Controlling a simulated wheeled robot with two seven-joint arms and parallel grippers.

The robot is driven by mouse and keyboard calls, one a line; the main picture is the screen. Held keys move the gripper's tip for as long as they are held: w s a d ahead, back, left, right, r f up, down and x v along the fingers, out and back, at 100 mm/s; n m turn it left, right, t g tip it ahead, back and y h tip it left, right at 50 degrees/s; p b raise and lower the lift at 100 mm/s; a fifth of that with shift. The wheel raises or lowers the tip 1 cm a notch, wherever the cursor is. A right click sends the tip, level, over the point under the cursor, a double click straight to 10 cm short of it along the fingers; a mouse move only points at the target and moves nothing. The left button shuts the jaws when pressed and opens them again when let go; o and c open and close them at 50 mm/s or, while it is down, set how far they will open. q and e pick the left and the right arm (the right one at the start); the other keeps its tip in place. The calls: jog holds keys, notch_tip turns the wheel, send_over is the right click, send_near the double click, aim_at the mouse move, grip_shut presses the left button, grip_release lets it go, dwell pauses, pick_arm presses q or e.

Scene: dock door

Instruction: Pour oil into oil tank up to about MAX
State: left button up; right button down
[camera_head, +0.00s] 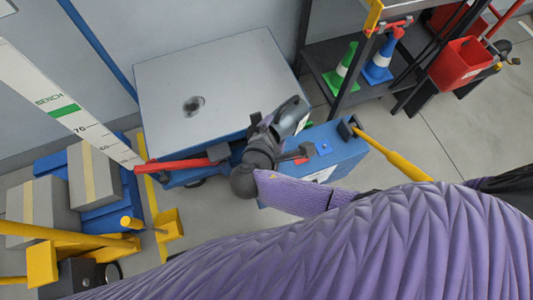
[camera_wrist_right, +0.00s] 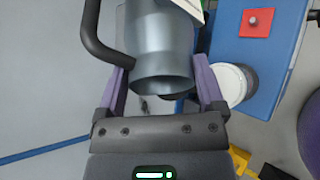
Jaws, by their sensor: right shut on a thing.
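My right gripper (camera_head: 272,132) is shut on a grey metal jug (camera_head: 291,115). In the right wrist view the jug (camera_wrist_right: 160,45) sits between the two purple fingers of the gripper (camera_wrist_right: 163,85), with a dark handle at its left and a rounded end towards the camera. A blue box (camera_head: 338,155), seemingly the oil tank, is below and right of the gripper. In the wrist view the blue box (camera_wrist_right: 262,55) has a red square on top and a white round part (camera_wrist_right: 236,82) beside the jug. No MAX mark or oil can be made out. My left gripper is out of view.
A grey-topped blue cabinet (camera_head: 205,75) stands behind the gripper. A yellow handle (camera_head: 395,158) meets the blue box's right end. A shelf with traffic cones (camera_head: 342,68) and a red bin (camera_head: 459,63) are at upper right. Grey boxes (camera_head: 93,172) are at left.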

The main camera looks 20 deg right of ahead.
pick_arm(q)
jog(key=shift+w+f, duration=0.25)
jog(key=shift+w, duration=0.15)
pick_arm(e)
jog(key=shift+s+a+t+h, duration=0.1)
jog(key=shift+a+t+h, duration=0.1)
jog(key=shift+t+h, duration=0.1)
pick_arm(q)
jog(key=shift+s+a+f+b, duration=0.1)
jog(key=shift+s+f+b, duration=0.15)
jog(key=shift+b, duration=0.25)
pick_arm(e)
jog(key=shift+f, duration=0.1)
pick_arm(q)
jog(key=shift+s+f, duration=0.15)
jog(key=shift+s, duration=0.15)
pick_arm(e)
jog(key=shift+a+f+h, duration=0.1)
jog(key=shift+f+h, duration=0.05)
jog(key=shift+h, duration=0.15)
pick_arm(q)
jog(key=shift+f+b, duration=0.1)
jog(key=shift+b, duration=0.2)
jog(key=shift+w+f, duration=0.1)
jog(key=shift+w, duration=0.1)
pick_arm(e)
jog(key=shift+w+d, duration=0.2)
jog(key=shift+d, duration=0.05)
